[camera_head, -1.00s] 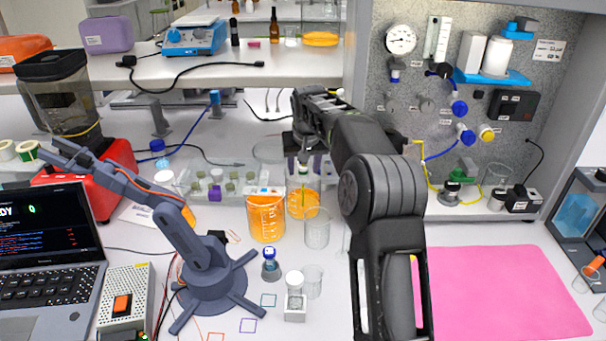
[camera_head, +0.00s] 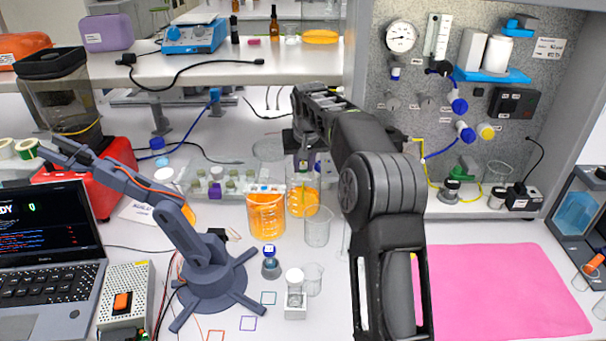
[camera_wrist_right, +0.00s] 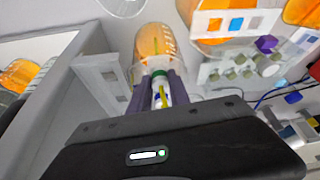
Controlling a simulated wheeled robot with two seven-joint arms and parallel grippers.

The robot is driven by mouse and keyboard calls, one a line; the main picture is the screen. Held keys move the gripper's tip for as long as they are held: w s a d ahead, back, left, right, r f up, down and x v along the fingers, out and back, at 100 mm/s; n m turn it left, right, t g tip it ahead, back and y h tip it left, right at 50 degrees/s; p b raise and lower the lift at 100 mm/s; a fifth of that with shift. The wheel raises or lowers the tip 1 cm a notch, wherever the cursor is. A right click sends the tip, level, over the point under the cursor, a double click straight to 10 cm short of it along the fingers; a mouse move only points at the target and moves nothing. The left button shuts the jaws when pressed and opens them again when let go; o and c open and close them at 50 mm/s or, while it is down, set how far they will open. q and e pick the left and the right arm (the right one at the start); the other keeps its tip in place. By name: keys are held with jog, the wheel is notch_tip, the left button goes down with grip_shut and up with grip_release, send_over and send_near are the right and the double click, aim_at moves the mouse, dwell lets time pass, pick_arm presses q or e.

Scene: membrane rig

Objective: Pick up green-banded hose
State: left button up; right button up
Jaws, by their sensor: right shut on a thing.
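My right gripper (camera_head: 304,165) is over the bench, above a beaker of orange liquid (camera_head: 303,198). In the right wrist view my right gripper (camera_wrist_right: 159,86) has its two purple-grey fingers closed on the green-banded hose (camera_wrist_right: 160,93). The hose's green band shows at the fingertips, and a thin yellow part points away from me, toward or into the beaker. I cannot tell how deep it reaches. In the head view my gripper mostly hides the hose. My left gripper is not in view.
A second orange beaker (camera_head: 266,218) and an empty glass beaker (camera_head: 318,228) stand close by. A rack of vials (camera_head: 222,187) is behind to the left. A small desktop arm (camera_head: 190,240) stands at left. The pink mat (camera_head: 505,288) at right is clear.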

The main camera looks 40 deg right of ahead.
grip_shut()
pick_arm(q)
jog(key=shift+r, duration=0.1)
pick_arm(e)
jog(key=shift+r, duration=0.15)
